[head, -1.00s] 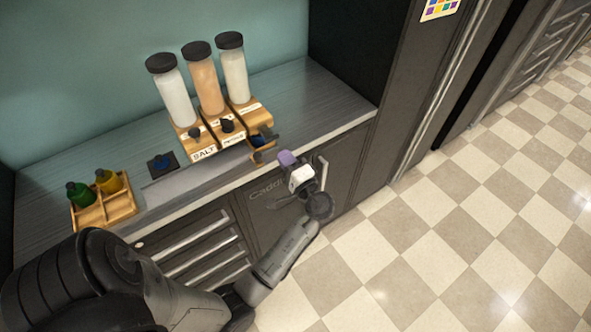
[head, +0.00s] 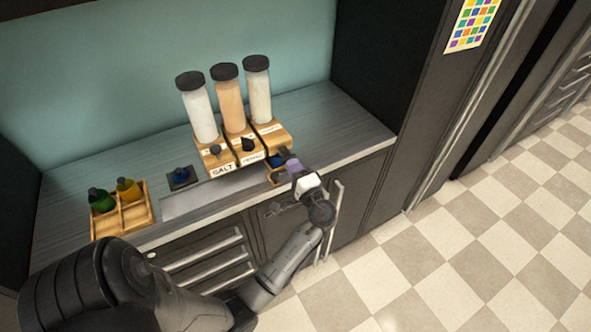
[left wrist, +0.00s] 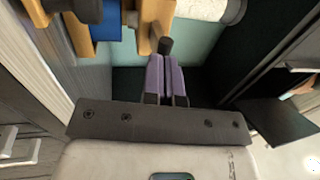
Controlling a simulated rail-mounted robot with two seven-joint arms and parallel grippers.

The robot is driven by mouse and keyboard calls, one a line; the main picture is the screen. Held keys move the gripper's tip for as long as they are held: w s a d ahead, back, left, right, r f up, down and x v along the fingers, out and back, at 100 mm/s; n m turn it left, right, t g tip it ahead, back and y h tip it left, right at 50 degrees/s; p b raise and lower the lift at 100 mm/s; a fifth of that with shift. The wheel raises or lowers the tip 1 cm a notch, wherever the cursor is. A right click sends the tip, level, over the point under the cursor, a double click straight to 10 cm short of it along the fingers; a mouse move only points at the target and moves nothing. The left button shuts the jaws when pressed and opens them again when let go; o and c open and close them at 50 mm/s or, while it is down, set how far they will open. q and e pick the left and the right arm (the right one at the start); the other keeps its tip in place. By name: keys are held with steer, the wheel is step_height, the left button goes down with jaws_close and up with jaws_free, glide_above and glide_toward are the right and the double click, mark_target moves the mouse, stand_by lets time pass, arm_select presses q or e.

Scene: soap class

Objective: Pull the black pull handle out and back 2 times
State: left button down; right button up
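Black pull handles show on the fronts of the wooden dispensers: one on the salt dispenser (head: 215,150) and one on the middle dispenser (head: 247,143). My left gripper (head: 287,157), with purple fingers, is in front of the rightmost dispenser, whose own handle is hidden in the head view. In the left wrist view a black handle (left wrist: 165,45) stands right at the tips of the purple fingers (left wrist: 161,60). The fingers lie close together with only a thin gap. I cannot tell whether they touch the handle. My right gripper is not in view.
A wooden tray (head: 120,218) with a green bottle (head: 101,200) and a yellow bottle (head: 128,189) stands at the left. A dark square item with a blue top (head: 181,177) lies on the counter (head: 345,115). Cabinet fronts with bar handles are below.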

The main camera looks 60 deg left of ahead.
mark_target(284, 152)
arm_select(q)
steer(key=a, duration=0.2)
steer(key=shift+a, duration=0.35)
steer(key=shift+d, duration=0.1)
